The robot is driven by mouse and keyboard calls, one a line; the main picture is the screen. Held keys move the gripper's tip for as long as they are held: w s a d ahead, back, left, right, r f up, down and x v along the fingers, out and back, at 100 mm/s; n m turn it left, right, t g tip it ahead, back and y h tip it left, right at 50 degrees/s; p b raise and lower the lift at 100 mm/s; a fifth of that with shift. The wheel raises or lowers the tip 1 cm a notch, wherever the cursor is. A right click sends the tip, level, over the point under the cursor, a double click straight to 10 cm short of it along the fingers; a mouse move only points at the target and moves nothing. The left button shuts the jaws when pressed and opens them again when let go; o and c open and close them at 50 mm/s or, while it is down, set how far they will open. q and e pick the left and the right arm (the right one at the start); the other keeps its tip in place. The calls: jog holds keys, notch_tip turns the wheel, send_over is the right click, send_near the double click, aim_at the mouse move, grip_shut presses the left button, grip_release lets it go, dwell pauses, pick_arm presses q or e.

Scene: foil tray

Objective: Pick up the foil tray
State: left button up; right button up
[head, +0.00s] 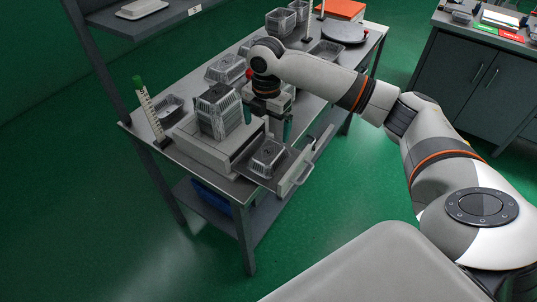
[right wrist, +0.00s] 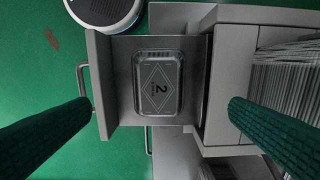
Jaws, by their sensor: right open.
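A foil tray (head: 268,158) lies in the pulled-out drawer of a grey box on the workbench. It also shows in the right wrist view, where the tray (right wrist: 160,84) lies flat with a diamond and the number 2 on it. My right gripper (head: 268,122) is over the box and drawer, pointing down with its green fingers spread and empty. In the right wrist view the fingers of my right gripper (right wrist: 157,108) stand wide on both sides of the tray, apart from it. My left gripper is in neither view.
The drawer front (right wrist: 102,85) with its handle stands on one side of the tray. A stack of foil trays (head: 217,112) stands on the grey box (head: 205,150). More foil trays (head: 225,69) and a dark round plate (head: 344,32) are farther back.

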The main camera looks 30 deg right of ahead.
jog(key=p, duration=0.1)
send_over(268, 152)
notch_tip(268, 152, down, 6)
jog(key=shift+f, duration=0.1)
jog(key=shift+d+f+p, duration=0.1)
jog(key=shift+f+p, duration=0.6)
jog(key=shift+f, duration=2)
jog(key=shift+s, duration=0.1)
jog(key=shift+c, duration=0.6)
jog(key=c, duration=0.9)
